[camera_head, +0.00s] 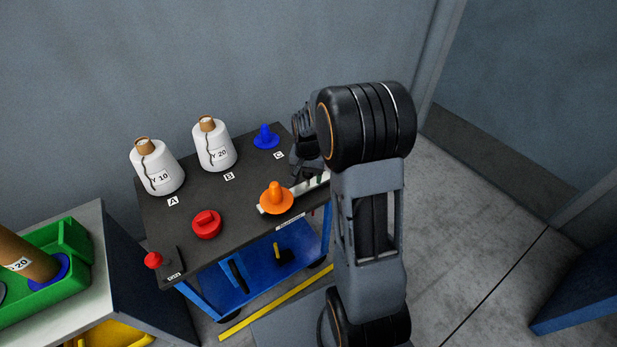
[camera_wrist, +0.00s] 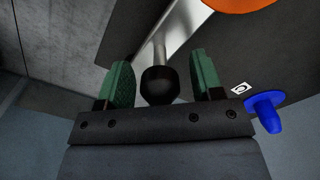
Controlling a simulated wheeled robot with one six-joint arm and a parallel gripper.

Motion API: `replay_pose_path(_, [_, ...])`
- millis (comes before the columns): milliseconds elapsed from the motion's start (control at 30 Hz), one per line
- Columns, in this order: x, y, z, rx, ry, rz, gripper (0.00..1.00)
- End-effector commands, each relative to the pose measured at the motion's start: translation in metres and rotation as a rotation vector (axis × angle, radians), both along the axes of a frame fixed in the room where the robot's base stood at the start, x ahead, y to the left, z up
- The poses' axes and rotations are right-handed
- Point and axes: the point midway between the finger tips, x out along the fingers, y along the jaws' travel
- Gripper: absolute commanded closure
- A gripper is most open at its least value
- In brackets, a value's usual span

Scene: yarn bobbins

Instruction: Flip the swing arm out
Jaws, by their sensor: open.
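The swing arm (camera_head: 304,187) is a pale metal bar along the right front of the dark table top. An orange peg (camera_head: 276,197) stands at its left end; its right end is hidden behind my arm. In the wrist view the metal bar (camera_wrist: 192,24) runs up toward the orange base (camera_wrist: 238,3). A round black knob (camera_wrist: 160,86) on a metal stem sits between the two green fingers of my gripper (camera_wrist: 160,66). The fingers are open, with gaps visible on both sides of the knob. In the head view my gripper is mostly hidden by my arm.
White bobbins (camera_head: 157,167) and (camera_head: 214,147) stand at the back by labels A and B. A blue peg (camera_head: 265,137) stands at C, also in the wrist view (camera_wrist: 266,110). A red knob (camera_head: 207,223) and red-topped lever (camera_head: 153,260) are at the front left.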

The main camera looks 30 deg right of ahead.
Motion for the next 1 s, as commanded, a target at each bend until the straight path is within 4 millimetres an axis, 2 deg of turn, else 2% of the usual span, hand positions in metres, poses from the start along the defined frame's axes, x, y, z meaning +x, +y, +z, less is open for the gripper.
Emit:
replay_pose_path(400, [0.0001, 0.0002, -0.0051, -0.001, -0.001, 0.001, 0.40])
replay_pose_path(1000, [0.0002, 0.0003, -0.0048, 0.000, -0.001, 0.001, 0.97])
